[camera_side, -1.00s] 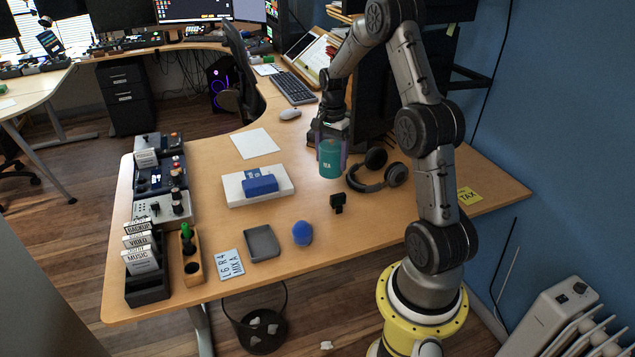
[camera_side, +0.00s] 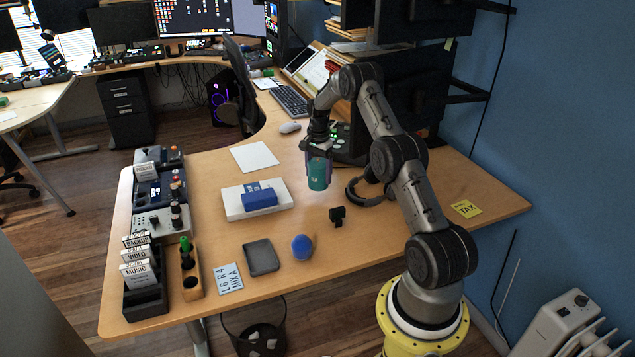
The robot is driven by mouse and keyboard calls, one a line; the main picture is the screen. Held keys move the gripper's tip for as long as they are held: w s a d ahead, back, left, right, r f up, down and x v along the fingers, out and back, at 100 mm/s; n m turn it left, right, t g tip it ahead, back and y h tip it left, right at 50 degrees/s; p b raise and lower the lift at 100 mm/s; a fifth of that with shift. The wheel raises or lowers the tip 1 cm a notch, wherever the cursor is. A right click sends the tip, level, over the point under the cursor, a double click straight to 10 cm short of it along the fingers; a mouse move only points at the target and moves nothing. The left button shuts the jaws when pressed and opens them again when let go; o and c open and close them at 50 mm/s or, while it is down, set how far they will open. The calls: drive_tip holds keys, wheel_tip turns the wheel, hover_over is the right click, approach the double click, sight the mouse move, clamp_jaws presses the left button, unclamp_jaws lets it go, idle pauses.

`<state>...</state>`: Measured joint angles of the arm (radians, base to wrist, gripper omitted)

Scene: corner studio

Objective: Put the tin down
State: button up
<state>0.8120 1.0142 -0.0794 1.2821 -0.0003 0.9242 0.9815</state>
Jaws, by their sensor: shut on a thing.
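A teal tin (camera_side: 318,175) with a small white label is held upright, slightly tilted, by my gripper (camera_side: 318,158). The gripper's fingers are shut on the tin from its sides, and the tin's lower part shows below them. The tin appears to be above the wooden desk (camera_side: 285,235), between the white box on the left and the headphones on the right. Its exact height above the desk is hard to tell.
Near the tin are black headphones (camera_side: 368,192), a small black device (camera_side: 338,215), a blue ball-like object (camera_side: 302,246) and a white box (camera_side: 236,203) bearing a blue object (camera_side: 260,199). A grey tray (camera_side: 261,257) lies in front. Bare desk shows around the small device.

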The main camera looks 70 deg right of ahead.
sight(317, 182)
drive_tip(key=shift+w+d+f, duration=0.35)
drive_tip(key=shift+f, duration=1.65)
drive_tip(key=shift+f, duration=0.15)
